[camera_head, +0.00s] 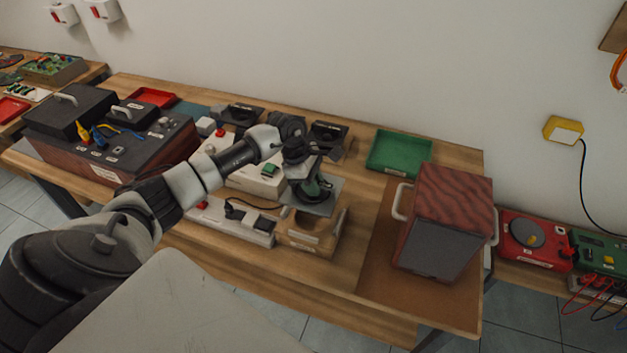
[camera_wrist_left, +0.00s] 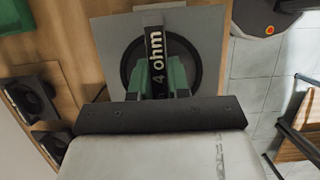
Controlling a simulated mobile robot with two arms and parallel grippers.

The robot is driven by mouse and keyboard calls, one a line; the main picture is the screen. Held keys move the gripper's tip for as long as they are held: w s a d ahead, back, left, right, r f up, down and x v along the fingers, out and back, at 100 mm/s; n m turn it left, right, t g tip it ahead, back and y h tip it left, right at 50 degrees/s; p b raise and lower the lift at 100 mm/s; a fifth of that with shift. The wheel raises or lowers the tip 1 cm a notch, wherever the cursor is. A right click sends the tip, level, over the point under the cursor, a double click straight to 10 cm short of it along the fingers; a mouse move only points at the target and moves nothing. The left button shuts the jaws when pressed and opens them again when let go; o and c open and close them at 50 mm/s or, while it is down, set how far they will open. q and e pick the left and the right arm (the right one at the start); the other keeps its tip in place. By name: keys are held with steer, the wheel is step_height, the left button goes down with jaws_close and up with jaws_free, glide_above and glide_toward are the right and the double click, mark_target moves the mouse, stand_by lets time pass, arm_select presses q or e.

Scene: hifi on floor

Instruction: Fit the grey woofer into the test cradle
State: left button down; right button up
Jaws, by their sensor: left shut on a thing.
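The grey woofer (camera_head: 325,205) is a square grey plate with a black round cone and a bar marked "4 ohm"; it also shows in the left wrist view (camera_wrist_left: 108,48). My left gripper (camera_head: 312,187) is shut on its bar, with green fingers on both sides of the bar in the wrist view (camera_wrist_left: 157,80). A light wooden stand (camera_head: 307,243), which looks like the test cradle, is just below and in front of the woofer. The plate hides part of its top. I cannot tell whether they touch. My right gripper is not in view.
A power strip (camera_head: 245,223) and a white box with a green part (camera_head: 258,180) stand left of the stand. Black drivers (camera_head: 328,131) and a green tray (camera_head: 399,152) are behind. A wood-grain speaker cabinet (camera_head: 448,205) with handles stands to the right.

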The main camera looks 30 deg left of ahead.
arm_select(q)
steer(key=shift+r, duration=0.15)
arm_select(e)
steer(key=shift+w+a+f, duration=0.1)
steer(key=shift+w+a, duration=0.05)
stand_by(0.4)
arm_select(q)
steer(key=shift+d+b, duration=0.1)
steer(key=shift+b, duration=0.2)
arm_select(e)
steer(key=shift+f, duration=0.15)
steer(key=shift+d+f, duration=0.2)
arm_select(q)
steer(key=shift+f+b, duration=2.45)
steer(key=shift+f, duration=0.05)
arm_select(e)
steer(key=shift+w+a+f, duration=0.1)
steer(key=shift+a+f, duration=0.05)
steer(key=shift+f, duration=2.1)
arm_select(q)
steer(key=shift+f+b, duration=2.2)
steer(key=shift+f, duration=0.05)
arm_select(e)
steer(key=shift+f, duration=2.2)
